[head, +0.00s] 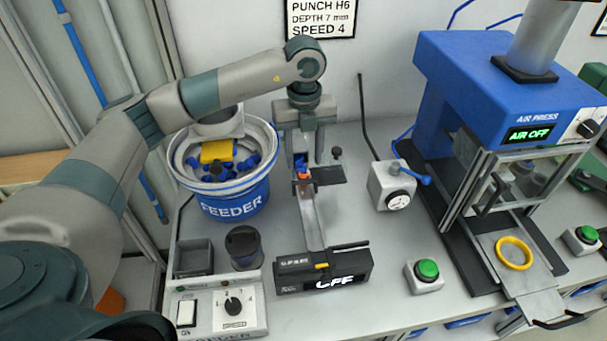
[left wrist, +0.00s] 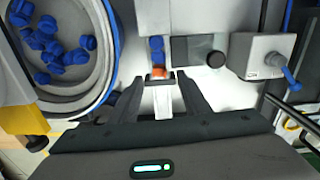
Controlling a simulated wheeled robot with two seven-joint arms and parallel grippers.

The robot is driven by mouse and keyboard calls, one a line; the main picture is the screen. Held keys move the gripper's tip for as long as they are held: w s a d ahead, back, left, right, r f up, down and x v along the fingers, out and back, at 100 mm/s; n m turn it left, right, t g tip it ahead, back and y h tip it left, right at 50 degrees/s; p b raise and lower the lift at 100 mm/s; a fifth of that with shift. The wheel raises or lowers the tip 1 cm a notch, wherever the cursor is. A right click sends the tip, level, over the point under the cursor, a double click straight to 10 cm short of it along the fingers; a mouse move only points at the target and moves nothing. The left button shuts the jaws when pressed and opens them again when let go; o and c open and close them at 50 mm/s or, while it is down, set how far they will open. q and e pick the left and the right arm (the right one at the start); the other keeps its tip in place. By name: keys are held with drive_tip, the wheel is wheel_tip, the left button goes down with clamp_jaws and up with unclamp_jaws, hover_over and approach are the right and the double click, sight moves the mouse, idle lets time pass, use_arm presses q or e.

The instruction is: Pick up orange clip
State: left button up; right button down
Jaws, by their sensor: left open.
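The orange clip (head: 303,176) is a small piece at the top of the feeder's metal chute, just in front of a blue clip (head: 299,160). In the left wrist view the orange clip (left wrist: 158,72) lies between and just beyond my fingertips, with the blue clip (left wrist: 157,45) behind it. My left gripper (head: 301,153) points down over the chute; its two fingers also show in the left wrist view (left wrist: 160,84), spread apart with nothing held. I cannot tell whether a finger touches the clip. My right gripper is not in view.
The blue feeder bowl (head: 234,204) with several blue clips stands left of the chute (head: 311,222). A dark plate (head: 327,175) and a grey box with a blue lever (head: 391,184) are to the right. A black display unit (head: 324,270) is in front; the blue press (head: 460,75) stands far right.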

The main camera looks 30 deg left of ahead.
sight(303, 174)
use_arm(q)
drive_tip(key=shift+f, duration=0.15)
drive_tip(key=shift+s+f+p, duration=0.1)
drive_tip(key=shift+f+p, duration=0.75)
drive_tip(key=shift+p, duration=0.1)
wheel_tip(303, 174, down, 2)
drive_tip(key=shift+f+p, duration=0.1)
drive_tip(key=shift+p, duration=0.45)
drive_tip(key=shift+f, duration=0.65)
clamp_jaws()
